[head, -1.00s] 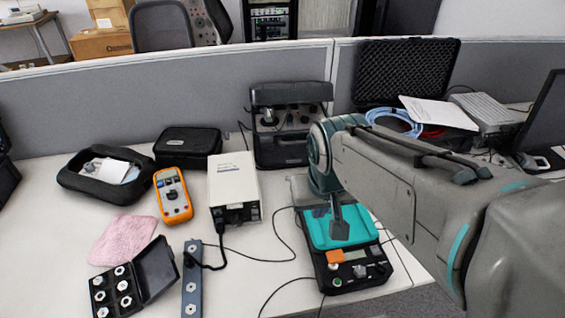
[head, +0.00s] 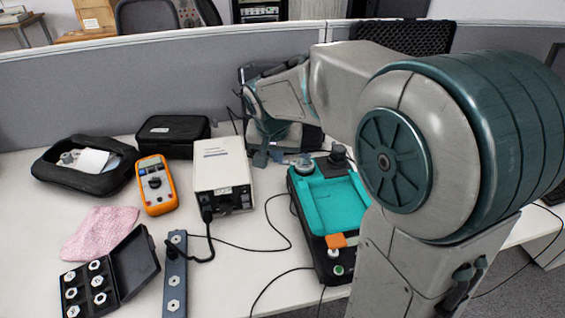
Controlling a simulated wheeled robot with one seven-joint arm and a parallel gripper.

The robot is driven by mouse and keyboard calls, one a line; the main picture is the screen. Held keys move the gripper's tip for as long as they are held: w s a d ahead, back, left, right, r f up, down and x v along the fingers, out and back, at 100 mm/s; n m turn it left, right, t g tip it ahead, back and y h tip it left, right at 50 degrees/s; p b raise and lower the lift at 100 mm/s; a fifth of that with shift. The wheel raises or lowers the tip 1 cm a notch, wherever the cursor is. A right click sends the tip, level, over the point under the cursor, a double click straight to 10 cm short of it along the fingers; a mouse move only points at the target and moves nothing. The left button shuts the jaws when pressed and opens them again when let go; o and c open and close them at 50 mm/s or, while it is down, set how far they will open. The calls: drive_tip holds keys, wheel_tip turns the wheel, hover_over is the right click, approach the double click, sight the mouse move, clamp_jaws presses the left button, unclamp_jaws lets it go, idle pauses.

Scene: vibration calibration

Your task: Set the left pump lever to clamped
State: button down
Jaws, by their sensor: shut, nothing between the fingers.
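The black bench unit (head: 309,142) stands at the back of the table against the grey partition and seems to be the pump. My wrist and gripper cover most of its front. The left pump lever is hidden or too small to make out, so I cannot tell its setting. My gripper (head: 268,158) points down just in front of the unit's left side, shut and empty. I cannot tell whether it touches the unit.
A teal-topped instrument (head: 330,204) with knobs at its back stands right of my gripper. A white box (head: 222,170) and an orange multimeter (head: 156,184) are to the left. Black cables cross the table. A black case of white pieces (head: 98,285) lies front left.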

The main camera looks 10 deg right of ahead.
sight(286, 163)
drive_tip(key=w+d+f, duration=0.3)
drive_tip(key=w+f, duration=0.4)
drive_tip(key=f, duration=0.2)
drive_tip(key=shift+f, duration=0.15)
drive_tip(key=shift+w+f+b, duration=0.1)
drive_tip(key=shift+w+b, duration=0.1)
drive_tip(key=shift+b, duration=0.15)
